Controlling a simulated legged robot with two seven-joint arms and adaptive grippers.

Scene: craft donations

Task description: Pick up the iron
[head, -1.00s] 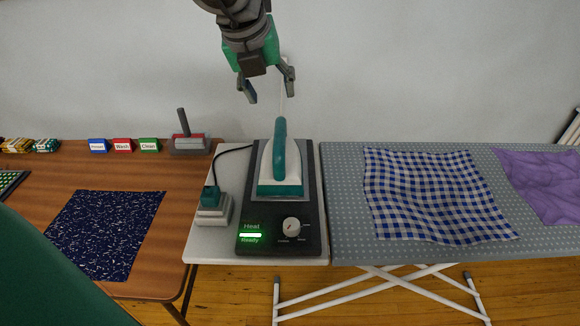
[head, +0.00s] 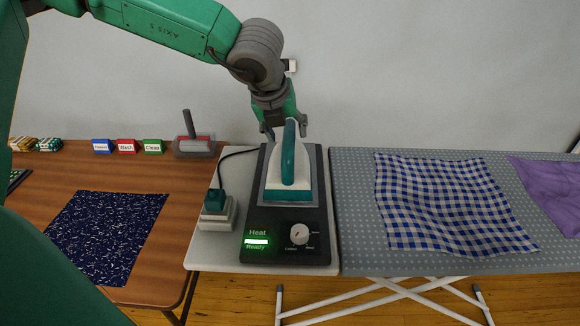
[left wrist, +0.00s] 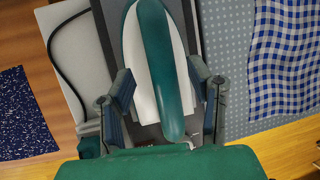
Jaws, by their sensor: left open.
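The iron (head: 288,170) is white with a teal handle and rests on a dark heating base (head: 290,225) whose green display reads "Heat Ready". My left gripper (head: 287,130) is open at the far end of the iron, near the top of its handle. In the left wrist view, the iron (left wrist: 155,60) lies between the open fingers of the gripper (left wrist: 165,95), one finger on each side of the handle. I cannot tell if the fingers touch it. My right gripper is not in view.
A grey ironing board (head: 350,200) with a blue checked cloth (head: 450,200) and a purple cloth (head: 550,190) stands at right. A wooden table (head: 165,265) at left holds a dark speckled cloth (head: 105,235), small signs and a red-and-grey brush-like tool (head: 195,146). A cord runs behind the base.

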